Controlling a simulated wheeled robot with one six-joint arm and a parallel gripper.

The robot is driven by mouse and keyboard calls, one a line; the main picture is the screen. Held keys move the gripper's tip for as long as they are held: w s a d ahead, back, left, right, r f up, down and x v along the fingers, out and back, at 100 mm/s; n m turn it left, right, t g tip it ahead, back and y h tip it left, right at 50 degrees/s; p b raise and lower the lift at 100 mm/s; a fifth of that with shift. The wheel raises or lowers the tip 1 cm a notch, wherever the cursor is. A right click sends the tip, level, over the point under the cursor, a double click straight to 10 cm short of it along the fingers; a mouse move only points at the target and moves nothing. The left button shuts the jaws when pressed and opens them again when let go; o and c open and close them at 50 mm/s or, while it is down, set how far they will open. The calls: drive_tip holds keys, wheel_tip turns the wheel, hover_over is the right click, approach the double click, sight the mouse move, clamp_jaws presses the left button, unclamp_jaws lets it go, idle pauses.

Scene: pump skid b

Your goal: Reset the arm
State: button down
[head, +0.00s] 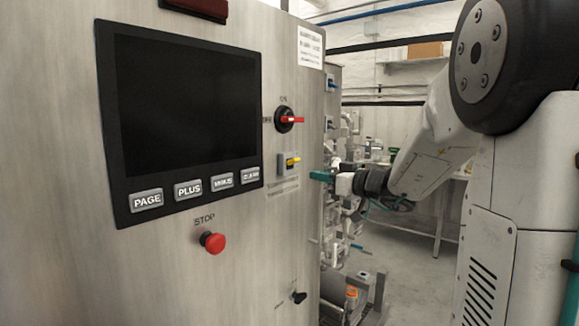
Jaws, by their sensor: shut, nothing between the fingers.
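My gripper (312,175) shows near the middle of the head view, with teal fingers on a white and dark body. It points left, and its fingertips overlap the right edge of the steel cabinet front (285,235) in the picture. The fingers are shut and hold nothing. They sit right of a yellow-handled switch (291,160) and below right of a red-handled rotary switch (290,119). I cannot tell how far the fingertips are from the cabinet. My arm reaches in from the upper right.
The cabinet fills the left, with a dark screen (185,100), labelled buttons below it, a red stop button (212,242) and a small black knob (298,297). Pipes and valves stand behind its right edge. A white table (440,205) stands farther back, with open grey floor before it.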

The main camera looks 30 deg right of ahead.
drive_tip(key=shift+s+d, duration=0.2)
drive_tip(key=shift+s, duration=0.35)
drive_tip(key=s+a+f+m+g+y, duration=0.2)
drive_tip(key=s+a+f+m+g, duration=0.4)
drive_tip(key=s+a+f+g, duration=0.75)
drive_tip(key=s+a+n+g+h, duration=0.1)
drive_tip(key=s+a+h, duration=0.2)
drive_tip(key=s, duration=0.6)
drive_tip(key=s+a+f+n+g+h, duration=0.1)
drive_tip(key=s+a+h, duration=0.3)
drive_tip(key=s, duration=0.5)
drive_tip(key=shift+h, duration=0.6)
